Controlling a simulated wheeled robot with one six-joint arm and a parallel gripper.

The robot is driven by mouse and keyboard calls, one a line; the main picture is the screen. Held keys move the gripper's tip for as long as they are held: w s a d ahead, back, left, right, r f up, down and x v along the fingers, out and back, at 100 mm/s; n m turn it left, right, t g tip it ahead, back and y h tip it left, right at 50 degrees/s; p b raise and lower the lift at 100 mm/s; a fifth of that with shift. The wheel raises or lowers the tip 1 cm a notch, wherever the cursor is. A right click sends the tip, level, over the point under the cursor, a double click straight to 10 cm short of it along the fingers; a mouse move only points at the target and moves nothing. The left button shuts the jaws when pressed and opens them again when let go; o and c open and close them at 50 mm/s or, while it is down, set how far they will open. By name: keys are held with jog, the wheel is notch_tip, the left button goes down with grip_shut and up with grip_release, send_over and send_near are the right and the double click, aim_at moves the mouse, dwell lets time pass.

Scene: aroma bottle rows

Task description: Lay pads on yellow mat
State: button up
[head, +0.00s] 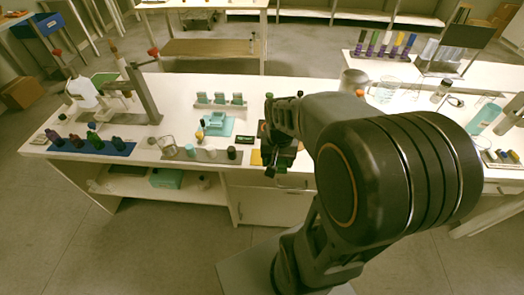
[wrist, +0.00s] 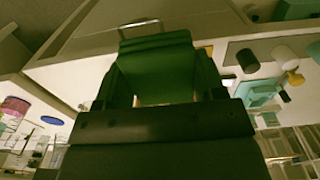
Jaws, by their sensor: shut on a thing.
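My gripper (head: 279,158) is over the front edge area of the white bench, right of its middle. In the wrist view, my gripper (wrist: 160,82) is shut on a green pad (wrist: 158,52), which sits between the two fingers. The yellow mat (head: 256,158) shows only as a small strip left of my gripper in the head view. The rest of it is hidden behind my gripper and arm. I cannot tell whether the green pad touches the mat.
Left of my gripper are a dark cylinder (head: 232,153), a teal mat (head: 226,122) with a teal block, and a glass beaker (head: 167,146). A blue mat (head: 118,149) with several dark bottles lies at the far left. Three teal pieces (head: 220,99) stand behind.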

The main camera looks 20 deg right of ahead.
jog(key=w+f, duration=0.3)
jog(key=w, duration=0.1)
jog(key=w+d+f, duration=0.1)
jog(key=w+f, duration=0.2)
jog(key=w, duration=0.1)
jog(key=w+d+f, duration=0.1)
jog(key=w+f, duration=0.2)
jog(key=w, duration=0.1)
jog(key=shift+w+d, duration=0.2)
jog(key=shift+w, duration=0.05)
jog(key=shift+w+f, duration=0.25)
jog(key=shift+f, duration=1.6)
jog(key=shift+f+b, duration=0.2)
jog(key=shift+b, duration=0.2)
jog(key=o, duration=0.9)
